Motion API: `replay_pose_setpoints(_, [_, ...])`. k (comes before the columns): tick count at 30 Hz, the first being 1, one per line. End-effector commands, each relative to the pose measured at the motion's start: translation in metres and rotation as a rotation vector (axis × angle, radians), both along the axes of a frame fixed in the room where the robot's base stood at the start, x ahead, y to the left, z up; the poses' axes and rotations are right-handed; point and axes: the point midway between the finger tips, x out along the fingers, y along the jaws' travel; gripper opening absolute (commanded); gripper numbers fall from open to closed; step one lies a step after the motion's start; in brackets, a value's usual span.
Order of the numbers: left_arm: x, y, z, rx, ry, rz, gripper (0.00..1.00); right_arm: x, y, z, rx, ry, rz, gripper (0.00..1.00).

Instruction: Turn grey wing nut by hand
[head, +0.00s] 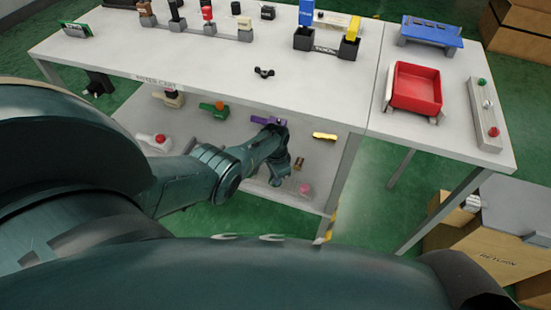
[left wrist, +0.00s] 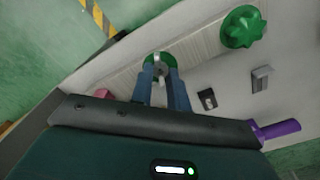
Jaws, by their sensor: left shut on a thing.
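In the left wrist view, a small grey wing nut (left wrist: 158,58) stands on a round, dark green base on the pale panel. My left gripper (left wrist: 160,72) has its two blue fingers on either side of it and is shut on it. In the head view, my left gripper (head: 281,176) is low at the front panel below the table top. The wing nut itself is hidden there behind my arm. My right gripper is not in view.
A green star knob (left wrist: 243,27), a purple lever (left wrist: 275,131) and a pink part (left wrist: 104,93) are near the gripper. A yellow handle (head: 324,136) is on the front panel. A black wing nut (head: 264,72) lies on the table top. A table leg (head: 343,175) stands to the right.

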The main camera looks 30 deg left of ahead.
Motion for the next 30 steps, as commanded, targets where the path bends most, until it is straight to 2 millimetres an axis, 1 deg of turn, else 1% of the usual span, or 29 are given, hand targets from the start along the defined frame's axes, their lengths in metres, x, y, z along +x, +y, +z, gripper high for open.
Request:
replay_pose_setpoints(15, [-0.0011, 0.0005, -0.0005, 0.001, 0.003, -0.019, 0.0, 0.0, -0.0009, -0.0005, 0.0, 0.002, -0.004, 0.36])
replay_pose_setpoints(16, [-0.0011, 0.0005, -0.0005, 0.001, 0.003, -0.019, 0.19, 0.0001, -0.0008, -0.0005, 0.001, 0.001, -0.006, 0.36])
replay_pose_setpoints(21, [-0.0007, 0.0004, -0.0004, 0.001, 0.002, -0.018, 0.33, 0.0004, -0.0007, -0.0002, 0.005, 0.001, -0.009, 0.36])
replay_pose_setpoints(23, [-0.0006, 0.0003, -0.0003, 0.001, 0.002, -0.017, 0.38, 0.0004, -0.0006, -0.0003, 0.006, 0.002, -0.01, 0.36])
replay_pose_setpoints(30, [-0.0001, 0.0002, 0.0009, 0.0, 0.0, -0.017, 0.39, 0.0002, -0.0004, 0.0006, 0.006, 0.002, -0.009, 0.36])
